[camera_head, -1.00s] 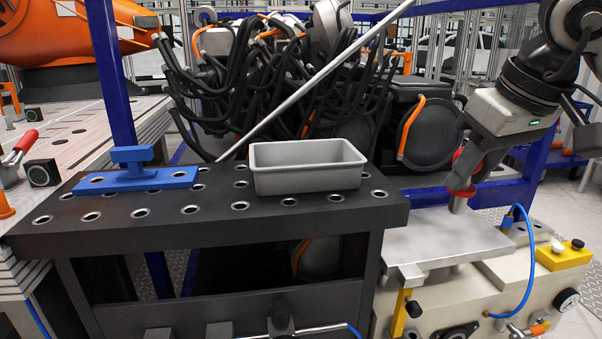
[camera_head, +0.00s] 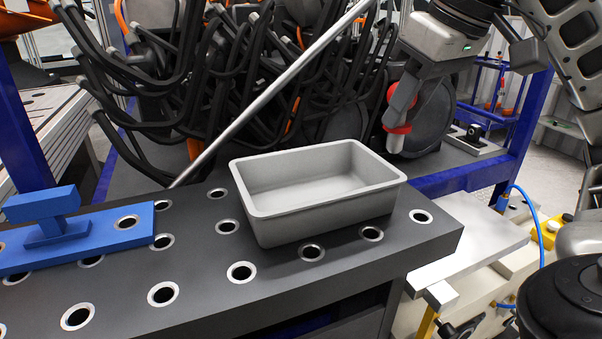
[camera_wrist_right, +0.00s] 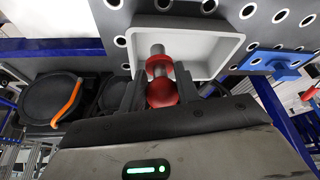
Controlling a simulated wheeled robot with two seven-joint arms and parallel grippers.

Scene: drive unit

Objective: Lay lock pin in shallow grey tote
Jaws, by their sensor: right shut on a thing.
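The lock pin has a red head and collar with a grey metal shaft. It shows best in the right wrist view (camera_wrist_right: 161,68); in the head view its red part (camera_head: 398,130) shows at the fingertips. My right gripper (camera_head: 402,112) is shut on the lock pin, held up behind the right rear corner of the tote. The shallow grey tote (camera_head: 330,213) is empty and stands on the dark perforated table. In the right wrist view the tote (camera_wrist_right: 225,50) lies beyond the pin, and the shaft overlaps its rim. My left gripper is not in view.
A blue fixture (camera_head: 100,237) sits on the dark table (camera_head: 200,280), left of the tote. A bare metal plate (camera_head: 470,240) lies right of the table. A rack of black hooked parts (camera_head: 230,90) and a slanted grey bar (camera_head: 270,92) stand behind the tote.

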